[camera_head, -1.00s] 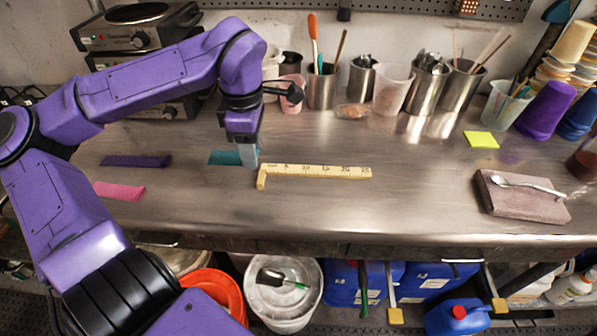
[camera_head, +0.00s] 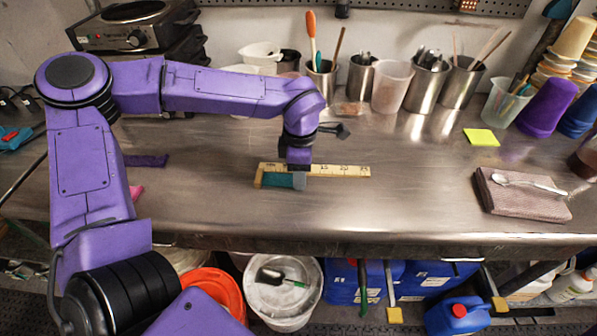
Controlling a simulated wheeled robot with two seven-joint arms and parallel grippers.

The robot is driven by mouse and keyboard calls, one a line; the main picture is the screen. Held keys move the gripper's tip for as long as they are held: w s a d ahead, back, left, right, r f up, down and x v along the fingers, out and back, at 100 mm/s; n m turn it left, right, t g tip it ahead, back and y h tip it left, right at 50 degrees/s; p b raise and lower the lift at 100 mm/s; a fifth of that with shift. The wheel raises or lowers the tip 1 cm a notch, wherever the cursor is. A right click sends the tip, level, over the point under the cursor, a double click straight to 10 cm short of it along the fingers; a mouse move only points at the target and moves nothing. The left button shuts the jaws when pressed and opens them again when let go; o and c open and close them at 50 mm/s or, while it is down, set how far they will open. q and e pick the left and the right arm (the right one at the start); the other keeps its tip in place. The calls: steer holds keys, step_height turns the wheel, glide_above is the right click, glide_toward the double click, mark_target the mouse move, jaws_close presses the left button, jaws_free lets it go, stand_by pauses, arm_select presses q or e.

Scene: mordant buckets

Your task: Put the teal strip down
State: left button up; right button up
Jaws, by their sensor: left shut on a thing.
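The teal strip (camera_head: 276,181) lies along the near side of the yellow wooden ruler (camera_head: 340,171), just right of the ruler's short arm at its left end. My left gripper (camera_head: 298,180) points down and is shut on the right end of the teal strip. I cannot tell whether the strip touches the steel counter or hangs slightly above it. Part of the ruler is hidden behind my gripper. My right gripper is not in view.
A dark purple strip (camera_head: 148,160) and a pink strip (camera_head: 136,193) lie to the left, partly hidden by my arm. Metal and plastic cups line the back. A folded cloth (camera_head: 520,205) with a spoon lies right. The counter between ruler and cloth is clear.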

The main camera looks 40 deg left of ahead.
arm_select(q)
steer(key=shift+s+f, duration=0.15)
steer(key=shift+f, duration=0.2)
